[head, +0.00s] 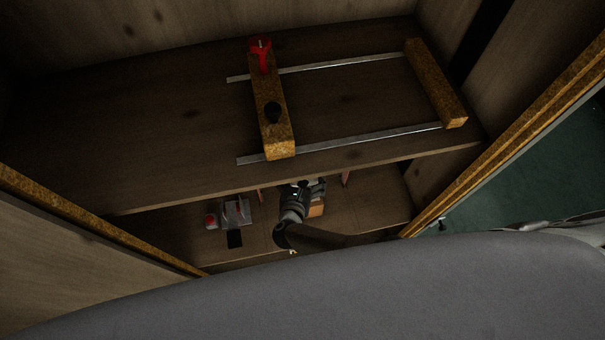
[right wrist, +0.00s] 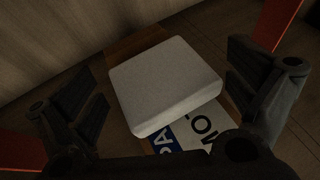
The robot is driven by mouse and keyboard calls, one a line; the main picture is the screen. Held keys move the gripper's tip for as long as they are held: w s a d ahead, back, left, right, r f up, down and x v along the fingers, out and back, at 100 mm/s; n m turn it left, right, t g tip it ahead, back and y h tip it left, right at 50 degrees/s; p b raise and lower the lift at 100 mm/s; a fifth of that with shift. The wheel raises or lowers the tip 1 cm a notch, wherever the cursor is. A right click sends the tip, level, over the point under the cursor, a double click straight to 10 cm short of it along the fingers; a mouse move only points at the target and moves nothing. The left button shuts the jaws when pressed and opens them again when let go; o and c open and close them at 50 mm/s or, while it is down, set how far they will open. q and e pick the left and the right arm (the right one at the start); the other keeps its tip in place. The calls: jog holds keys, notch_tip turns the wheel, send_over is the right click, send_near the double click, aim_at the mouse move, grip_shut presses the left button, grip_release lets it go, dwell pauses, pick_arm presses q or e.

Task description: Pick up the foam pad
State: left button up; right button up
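The foam pad (right wrist: 165,85) is a pale grey-white rounded block in the right wrist view. It lies on a brown box (right wrist: 150,42) with a blue and white printed label. My right gripper (right wrist: 163,74) is open, its two dark fingers to either side of the pad with gaps visible. I cannot tell how far above the pad the fingers are. In the head view my right gripper (head: 306,187) reaches into the lower shelf, beside the orange-brown box (head: 316,209). The pad is hidden there behind my gripper and arm. My left gripper is not in view.
The upper shelf (head: 170,135) overhangs the lower one and carries a wooden clamp frame (head: 272,110) with metal bars. On the lower shelf (head: 365,200), left of my gripper, are a red and white item (head: 210,221), a clear container (head: 236,212) and a dark square (head: 235,240).

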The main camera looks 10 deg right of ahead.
jog(key=c, duration=0.6)
jog(key=shift+o, duration=0.2)
jog(key=shift+r, duration=0.15)
